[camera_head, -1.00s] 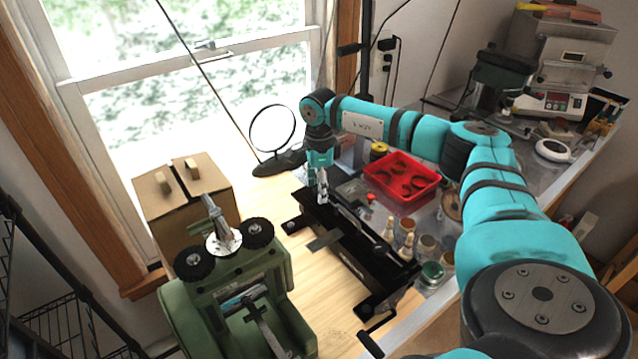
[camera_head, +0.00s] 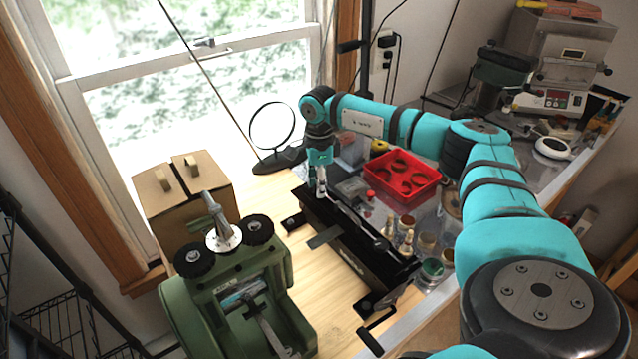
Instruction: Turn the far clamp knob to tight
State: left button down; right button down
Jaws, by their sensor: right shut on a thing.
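A long black bench device (camera_head: 350,258) lies diagonally on the wooden bench top. My right gripper (camera_head: 320,190) reaches down from above to its far end, with the fingers close together on the far clamp knob there. The fingers cover the knob, so its shape and how far it is turned cannot be seen. Nearer to me, a black bar (camera_head: 324,237) sticks out from the device's left side, and a dark handle (camera_head: 372,340) sits at its near end. My left gripper is not in view.
A green rolling mill (camera_head: 240,295) stands left of the device, with a cardboard box (camera_head: 184,190) behind it. A round mirror (camera_head: 272,128) stands behind my right gripper. A red tray (camera_head: 401,178) and several small jars sit close on the right. Bare wood shows between mill and device.

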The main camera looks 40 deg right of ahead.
jog(key=m, duration=0.5)
jog(key=shift+m, duration=0.3)
jog(key=m, duration=0.6)
jog(key=shift+r+b, duration=0.1)
jog(key=shift+b, duration=0.3)
jog(key=m, duration=0.5)
jog(key=shift+w+m, duration=0.1)
jog(key=shift+m, duration=0.2)
jog(key=m, duration=0.5)
jog(key=shift+r, duration=0.1)
jog(key=shift+d+m, duration=0.1)
jog(key=shift+m, duration=0.2)
jog(key=c, duration=1.4)
grip_release()
jog(key=o, duration=0.4)
notch_tip(320, 180, up, 12)
jog(key=shift+f, duration=0.1)
